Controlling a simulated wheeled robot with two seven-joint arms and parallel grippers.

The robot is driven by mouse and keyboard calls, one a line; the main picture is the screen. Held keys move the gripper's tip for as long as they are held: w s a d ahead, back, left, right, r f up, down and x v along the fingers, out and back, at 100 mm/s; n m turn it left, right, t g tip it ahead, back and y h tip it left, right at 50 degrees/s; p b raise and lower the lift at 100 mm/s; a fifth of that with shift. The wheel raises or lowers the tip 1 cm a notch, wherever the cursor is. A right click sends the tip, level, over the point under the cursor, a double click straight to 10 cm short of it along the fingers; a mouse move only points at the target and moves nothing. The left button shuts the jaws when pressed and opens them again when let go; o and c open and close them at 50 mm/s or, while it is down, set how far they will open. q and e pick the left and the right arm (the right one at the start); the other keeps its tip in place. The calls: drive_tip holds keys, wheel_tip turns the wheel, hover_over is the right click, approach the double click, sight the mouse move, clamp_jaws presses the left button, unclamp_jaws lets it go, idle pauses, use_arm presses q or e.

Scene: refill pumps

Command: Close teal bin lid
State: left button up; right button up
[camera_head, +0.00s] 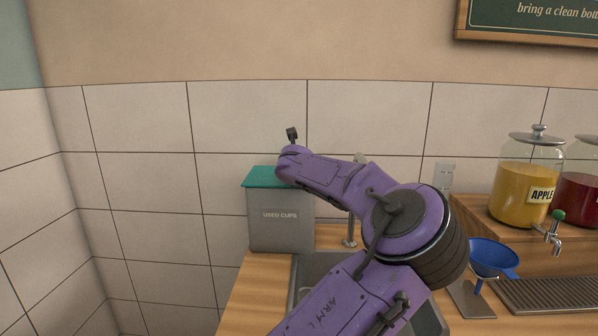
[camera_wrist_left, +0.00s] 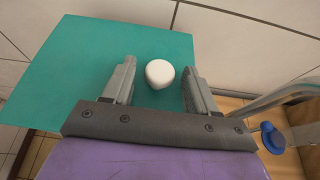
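The grey bin (camera_head: 280,230) marked "USED CUPS" stands on the wooden counter at the back left. Its teal lid (camera_head: 258,177) lies about flat across the top; I cannot tell whether it is fully seated. In the left wrist view the lid (camera_wrist_left: 85,65) fills the left and middle, with a round white knob (camera_wrist_left: 159,73) on it. My left gripper (camera_wrist_left: 158,68) is open over the lid, its fingers apart on either side of the knob. In the head view my purple left arm hides the gripper and the lid's right part. My right gripper is not in view.
A sink (camera_head: 316,268) lies right of the bin, partly behind my arm, with a tap (camera_head: 351,236). A blue funnel (camera_head: 490,257) on a stand, a drip grate (camera_head: 545,293) and a yellow apple juice jar (camera_head: 527,185) are further right. Tiled walls stand behind and left.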

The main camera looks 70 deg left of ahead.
use_arm(q)
drive_tip(key=v, duration=0.7)
drive_tip(key=shift+d+b, duration=0.2)
drive_tip(key=shift+b, duration=0.15)
drive_tip(key=shift+s+a, duration=0.1)
